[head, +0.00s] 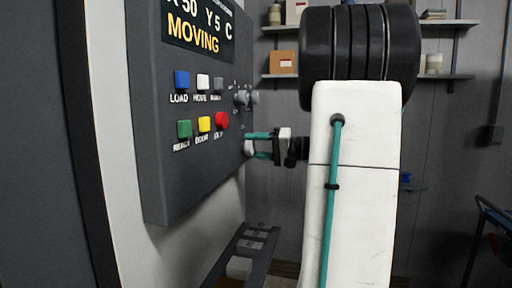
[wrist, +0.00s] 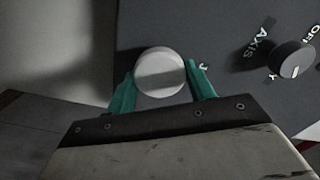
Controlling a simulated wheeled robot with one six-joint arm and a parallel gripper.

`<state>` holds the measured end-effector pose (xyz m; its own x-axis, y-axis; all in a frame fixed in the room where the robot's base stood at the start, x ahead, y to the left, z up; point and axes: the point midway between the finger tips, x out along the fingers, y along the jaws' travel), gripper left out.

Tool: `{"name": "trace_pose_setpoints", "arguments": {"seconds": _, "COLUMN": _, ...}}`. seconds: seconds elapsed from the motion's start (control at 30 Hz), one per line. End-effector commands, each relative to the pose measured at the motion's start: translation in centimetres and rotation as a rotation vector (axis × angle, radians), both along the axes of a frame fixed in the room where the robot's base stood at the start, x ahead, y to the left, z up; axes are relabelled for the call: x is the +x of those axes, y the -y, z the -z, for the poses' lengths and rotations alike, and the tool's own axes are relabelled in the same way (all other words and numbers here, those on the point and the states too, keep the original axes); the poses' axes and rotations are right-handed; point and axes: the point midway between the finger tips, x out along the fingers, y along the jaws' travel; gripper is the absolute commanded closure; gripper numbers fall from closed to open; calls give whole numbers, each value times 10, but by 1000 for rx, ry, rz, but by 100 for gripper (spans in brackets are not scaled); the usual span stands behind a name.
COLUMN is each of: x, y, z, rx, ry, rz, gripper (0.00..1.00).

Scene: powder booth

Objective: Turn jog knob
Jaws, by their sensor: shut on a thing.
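The jog knob (wrist: 160,72) is a round, light grey knob on the dark control panel. In the head view the jog knob (head: 249,148) sits at the panel's right edge, partly hidden by the fingers. My gripper (head: 260,146) reaches it from the right with teal fingers. In the wrist view my gripper (wrist: 160,88) has one finger on each side of the knob, shut on it. The label beside the knob is mostly hidden. The panel's display (head: 198,30) reads "MOVING".
A dark axis selector knob (wrist: 292,58) is to the right of the jog knob in the wrist view. Coloured buttons, including a red one (head: 222,120), stick out of the panel (head: 160,150). A dark ledge (head: 240,252) lies below. Shelves (head: 445,77) line the back wall.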

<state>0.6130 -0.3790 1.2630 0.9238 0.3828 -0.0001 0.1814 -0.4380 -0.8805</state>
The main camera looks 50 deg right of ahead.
Motion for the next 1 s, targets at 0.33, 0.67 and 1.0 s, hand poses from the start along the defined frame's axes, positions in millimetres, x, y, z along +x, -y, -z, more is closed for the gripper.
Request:
{"name": "trace_pose_setpoints", "arguments": {"seconds": 0.33, "x": 0, "y": 1, "z": 1, "rx": 304, "ry": -126, "rz": 2, "gripper": 69}}
{"name": "trace_pose_setpoints", "arguments": {"seconds": 0.67, "x": 0, "y": 1, "z": 2, "rx": 594, "ry": -246, "rz": 2, "gripper": 69}}
{"name": "trace_pose_setpoints", "arguments": {"seconds": 1.0, "x": 0, "y": 1, "z": 2, "rx": 888, "ry": -368, "rz": 2, "gripper": 69}}
